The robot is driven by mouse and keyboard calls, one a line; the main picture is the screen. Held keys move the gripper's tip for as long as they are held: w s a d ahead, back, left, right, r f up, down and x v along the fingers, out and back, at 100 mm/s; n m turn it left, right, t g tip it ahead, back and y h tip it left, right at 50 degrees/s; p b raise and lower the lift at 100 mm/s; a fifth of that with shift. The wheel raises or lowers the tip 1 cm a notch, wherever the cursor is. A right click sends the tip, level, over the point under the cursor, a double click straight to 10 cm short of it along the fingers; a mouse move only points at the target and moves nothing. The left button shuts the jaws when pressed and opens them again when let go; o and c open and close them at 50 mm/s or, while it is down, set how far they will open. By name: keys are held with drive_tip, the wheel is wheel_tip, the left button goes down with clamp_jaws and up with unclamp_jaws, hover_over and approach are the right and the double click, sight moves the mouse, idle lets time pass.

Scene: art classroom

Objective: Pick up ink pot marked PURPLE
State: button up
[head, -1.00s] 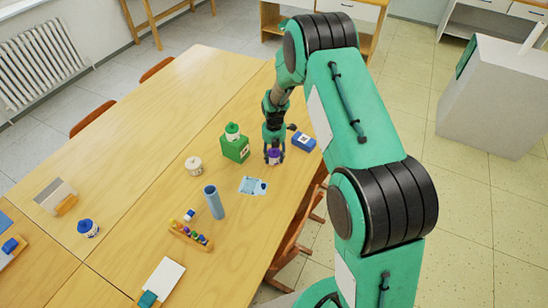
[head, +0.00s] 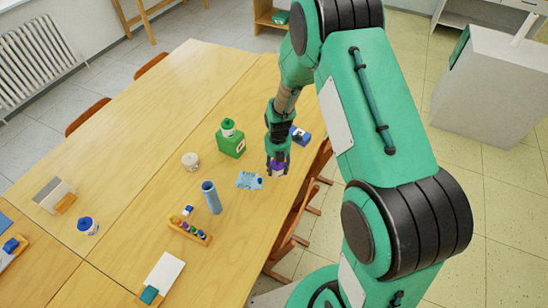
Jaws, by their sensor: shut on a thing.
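The ink pot with a purple lid (head: 278,169) is in my gripper (head: 277,164), near the right edge of the wooden table in the head view. The fingers are shut around the pot and partly cover it. Its label is too small to read. I cannot tell clearly how far the pot is above the table.
A blue box (head: 300,135) stands just behind my gripper, partly hidden by it. A blue-lidded pot (head: 87,226) stands far left.

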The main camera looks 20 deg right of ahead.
drive_tip(key=shift+s+a+r, duration=0.15)
drive_tip(key=shift+s, duration=1.65)
drive_tip(key=shift+w, duration=0.1)
